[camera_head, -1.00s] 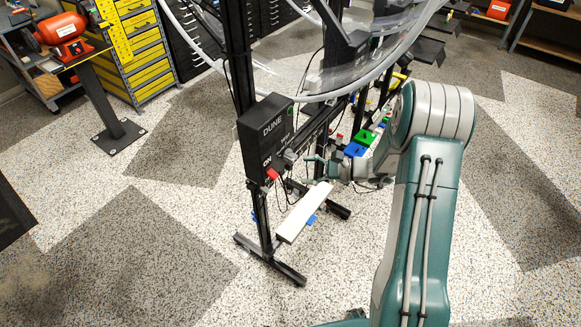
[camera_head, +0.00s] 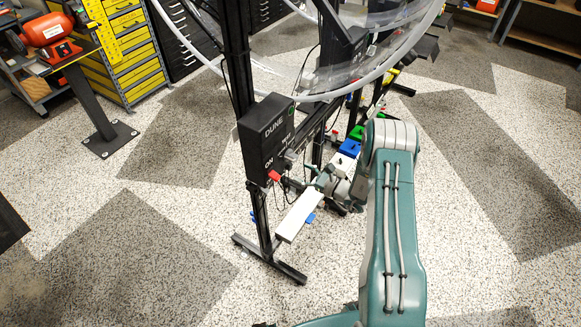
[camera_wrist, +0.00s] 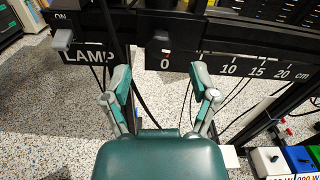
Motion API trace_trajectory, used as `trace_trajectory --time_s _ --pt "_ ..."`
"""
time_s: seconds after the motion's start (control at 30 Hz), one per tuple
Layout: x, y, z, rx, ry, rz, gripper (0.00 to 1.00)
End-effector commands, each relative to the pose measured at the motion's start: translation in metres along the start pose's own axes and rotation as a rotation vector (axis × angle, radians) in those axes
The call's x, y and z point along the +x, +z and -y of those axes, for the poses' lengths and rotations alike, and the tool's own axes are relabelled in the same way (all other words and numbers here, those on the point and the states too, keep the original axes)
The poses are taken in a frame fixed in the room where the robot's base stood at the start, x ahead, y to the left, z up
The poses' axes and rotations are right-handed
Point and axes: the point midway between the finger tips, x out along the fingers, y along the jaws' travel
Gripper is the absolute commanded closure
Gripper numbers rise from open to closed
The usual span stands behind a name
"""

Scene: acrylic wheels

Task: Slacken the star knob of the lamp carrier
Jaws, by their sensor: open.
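My gripper (camera_wrist: 160,92) is open and empty, its two fingers spread apart below a black rail in the wrist view. A dark knob-like part (camera_wrist: 160,43) sits on the rail above the "0" mark, between and beyond the fingertips, apart from them. I cannot tell whether it is the star knob of the lamp carrier. A grey knob or switch (camera_wrist: 62,40) sits left of it above the word "LAMP". In the head view my gripper (camera_head: 322,178) is beside the stand, near the far end of a pale bar; the knob is too small to make out there.
The pale bar (camera_head: 299,216) juts out low. A clear acrylic wheel (camera_head: 345,85) hangs above. Small coloured boxes, one blue (camera_head: 350,147), stand behind. The floor at right is open.

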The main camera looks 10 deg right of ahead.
Motion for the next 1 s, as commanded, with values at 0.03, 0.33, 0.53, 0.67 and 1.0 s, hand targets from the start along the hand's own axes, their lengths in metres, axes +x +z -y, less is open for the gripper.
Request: trace_trajectory --time_s 0.03,0.33,0.53,0.67,1.0 --pt "0.011 0.000 -0.001 -0.001 0.003 0.000 0.24" --pt "0.046 0.000 0.000 0.001 0.001 -0.001 0.24" --pt "0.049 0.000 0.000 0.001 0.000 -0.001 0.24" --pt "0.049 0.000 0.000 0.001 0.000 -0.001 0.33" --pt "0.049 0.000 0.000 -0.001 0.000 -0.001 1.00"
